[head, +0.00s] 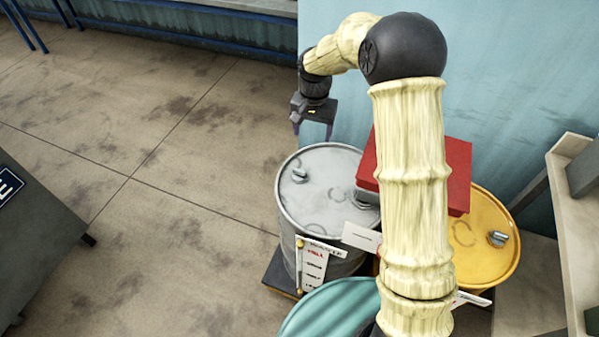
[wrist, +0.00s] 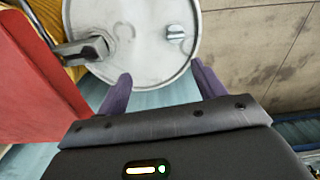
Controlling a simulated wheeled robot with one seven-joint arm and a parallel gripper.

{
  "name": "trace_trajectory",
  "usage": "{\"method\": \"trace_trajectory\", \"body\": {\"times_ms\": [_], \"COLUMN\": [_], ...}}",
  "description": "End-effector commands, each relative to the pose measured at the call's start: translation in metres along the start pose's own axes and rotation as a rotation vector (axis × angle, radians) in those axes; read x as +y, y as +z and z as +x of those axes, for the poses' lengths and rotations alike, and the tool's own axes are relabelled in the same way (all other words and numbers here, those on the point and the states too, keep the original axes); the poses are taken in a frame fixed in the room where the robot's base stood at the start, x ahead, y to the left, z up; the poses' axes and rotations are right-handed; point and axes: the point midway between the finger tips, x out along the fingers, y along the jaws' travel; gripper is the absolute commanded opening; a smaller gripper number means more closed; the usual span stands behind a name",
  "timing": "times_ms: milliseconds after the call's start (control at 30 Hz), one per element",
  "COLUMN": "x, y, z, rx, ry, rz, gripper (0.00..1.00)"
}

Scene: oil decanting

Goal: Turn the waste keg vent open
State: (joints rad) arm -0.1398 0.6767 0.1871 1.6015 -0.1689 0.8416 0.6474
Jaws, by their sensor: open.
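A grey keg (head: 325,217) stands below and in front of my gripper; I cannot read a label that names it as the waste keg. Its lid (wrist: 147,45) fills the upper middle of the wrist view. A small metal knob, apparently the vent, sits on the lid in the head view (head: 299,175) and in the wrist view (wrist: 175,34). I cannot tell its turn state. My gripper (head: 312,130) is open and empty, above the keg's far side. In the wrist view the purple fingers (wrist: 160,72) are apart, with the knob beyond them.
A yellow keg (head: 487,255) is at right, a teal drum (head: 325,310) in front. A label board (head: 313,265) stands at the grey keg.

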Motion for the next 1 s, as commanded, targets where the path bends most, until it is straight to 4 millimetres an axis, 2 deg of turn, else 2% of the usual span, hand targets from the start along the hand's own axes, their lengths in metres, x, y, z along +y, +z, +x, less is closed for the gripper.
{"method": "trace_trajectory", "body": {"times_ms": [33,100,233,667,867,1000], "x": [-0.014,-0.027,-0.041,-0.043,-0.043,-0.043], "y": [-0.007,-0.015,-0.022,-0.023,-0.022,-0.021], "z": [0.017,0.028,0.039,0.041,0.059,0.082], "rx": [-0.012,-0.023,-0.035,-0.037,-0.039,-0.040], "ry": [0.002,0.007,0.012,0.014,0.015,0.015], "rz": [0.020,0.051,0.088,0.097,0.095,0.095], "gripper": [0.69,0.69,0.69,0.69,0.69,0.69]}}
